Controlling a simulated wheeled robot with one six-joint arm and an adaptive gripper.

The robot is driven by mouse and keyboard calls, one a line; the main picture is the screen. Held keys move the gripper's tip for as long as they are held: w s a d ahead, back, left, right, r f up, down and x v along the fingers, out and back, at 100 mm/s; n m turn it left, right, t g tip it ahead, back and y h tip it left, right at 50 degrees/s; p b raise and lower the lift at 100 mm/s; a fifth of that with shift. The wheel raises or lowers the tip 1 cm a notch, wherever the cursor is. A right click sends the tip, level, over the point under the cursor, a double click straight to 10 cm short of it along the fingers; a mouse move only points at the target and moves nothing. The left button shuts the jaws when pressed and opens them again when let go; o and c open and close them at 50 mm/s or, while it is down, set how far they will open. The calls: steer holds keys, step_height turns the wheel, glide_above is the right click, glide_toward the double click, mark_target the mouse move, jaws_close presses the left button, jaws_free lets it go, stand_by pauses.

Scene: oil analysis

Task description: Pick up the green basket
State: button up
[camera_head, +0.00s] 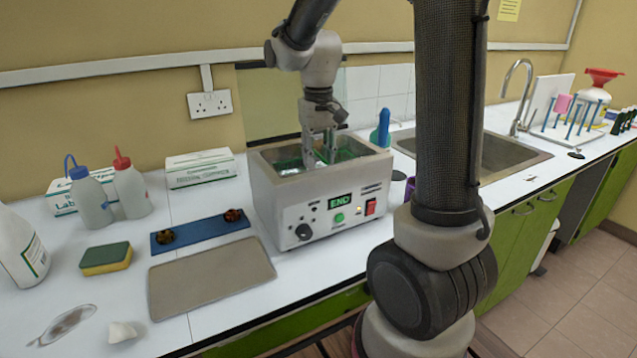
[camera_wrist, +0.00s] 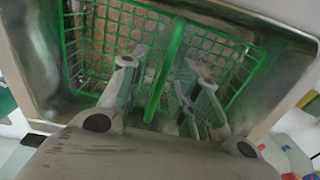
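The green wire basket (camera_head: 345,152) sits inside the white bath unit (camera_head: 345,200) on the bench. In the wrist view the basket's mesh (camera_wrist: 72,40) fills much of the metal tank, and its green handle bar (camera_wrist: 170,60) crosses the middle. My gripper (camera_head: 321,158) points down into the tank opening. In the wrist view my gripper (camera_wrist: 162,85) is open, with one finger on each side of the handle bar. Gaps show between the bar and both fingers. The basket's lower part is hidden by the unit's walls in the head view.
The bath unit's front has a display reading END, a knob and buttons. A grey tray (camera_head: 210,280), a blue rack (camera_head: 200,230) and a sponge (camera_head: 106,259) lie left of it. Bottles (camera_head: 131,188) stand farther left. A sink (camera_head: 480,155) is at the right.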

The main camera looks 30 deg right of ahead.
jaws_close()
steer(key=shift+r, duration=0.1)
